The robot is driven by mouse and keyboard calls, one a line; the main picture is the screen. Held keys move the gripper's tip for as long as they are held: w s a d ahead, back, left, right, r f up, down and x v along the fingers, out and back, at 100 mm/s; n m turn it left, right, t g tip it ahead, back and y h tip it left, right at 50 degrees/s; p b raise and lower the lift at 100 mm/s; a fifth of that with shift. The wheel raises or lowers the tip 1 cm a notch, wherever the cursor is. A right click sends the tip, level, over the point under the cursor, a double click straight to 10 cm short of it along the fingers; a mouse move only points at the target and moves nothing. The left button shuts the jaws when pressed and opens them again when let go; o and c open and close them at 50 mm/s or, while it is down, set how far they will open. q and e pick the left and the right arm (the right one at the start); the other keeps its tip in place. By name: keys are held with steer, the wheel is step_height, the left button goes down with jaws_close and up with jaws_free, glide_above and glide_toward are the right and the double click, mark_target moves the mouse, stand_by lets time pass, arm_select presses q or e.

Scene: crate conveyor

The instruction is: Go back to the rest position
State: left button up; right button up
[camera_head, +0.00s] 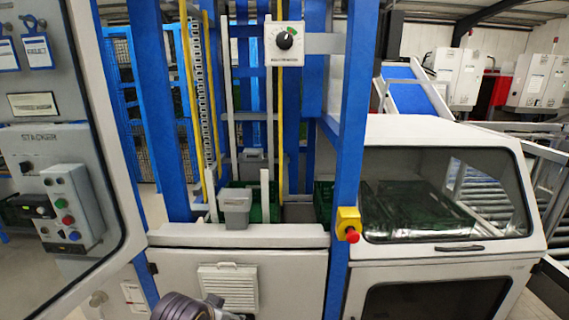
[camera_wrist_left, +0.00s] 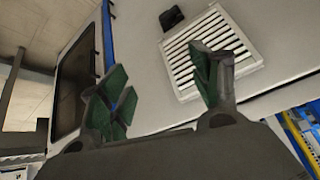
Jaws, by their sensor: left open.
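My left gripper (camera_wrist_left: 160,66) is open in the left wrist view, with two green-padded fingers spread apart and nothing between them. Behind the fingers is the light grey machine front with its slatted vent (camera_wrist_left: 205,50), apart from the fingers as far as I can tell. In the head view a dark piece of my arm (camera_head: 182,307) shows at the bottom edge, in front of the lower panel near the vent (camera_head: 228,286). The fingers cannot be made out there. My right gripper is in neither view.
The stacker cabinet (camera_head: 60,155) with buttons stands at the left. Blue posts (camera_head: 345,150) frame a shaft with green crates (camera_head: 262,208). A red emergency button (camera_head: 352,235) juts out on a yellow box. A dial box (camera_head: 284,43) hangs above. A windowed hood (camera_head: 440,195) stands at the right.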

arm_select(q)
steer(key=shift+s+a+f+n+g+y, duration=0.3)
steer(key=shift+s+a+f+n+g, duration=0.4)
steer(key=shift+s+a+f, duration=1.8)
steer(key=shift+s+a+f+n+g+y, duration=0.4)
steer(key=shift+s+a+f+g, duration=0.45)
steer(key=shift+s+f, duration=3.25)
steer(key=s+f+g+b, duration=0.1)
steer(key=s+f, duration=0.1)
steer(key=f, duration=1.4)
steer(key=s+f, duration=0.3)
steer(key=f, duration=1.2)
steer(key=s+a+f, duration=0.2)
steer(key=s+f, duration=0.9)
steer(key=s+a+f+g+b, duration=0.1)
steer(key=s+a+f, duration=0.1)
steer(key=s+f, duration=0.8)
steer(key=shift+s+f, duration=0.4)
steer(key=shift+s, duration=0.15)
steer(key=shift+a+g, duration=0.15)
steer(key=shift+g, duration=0.1)
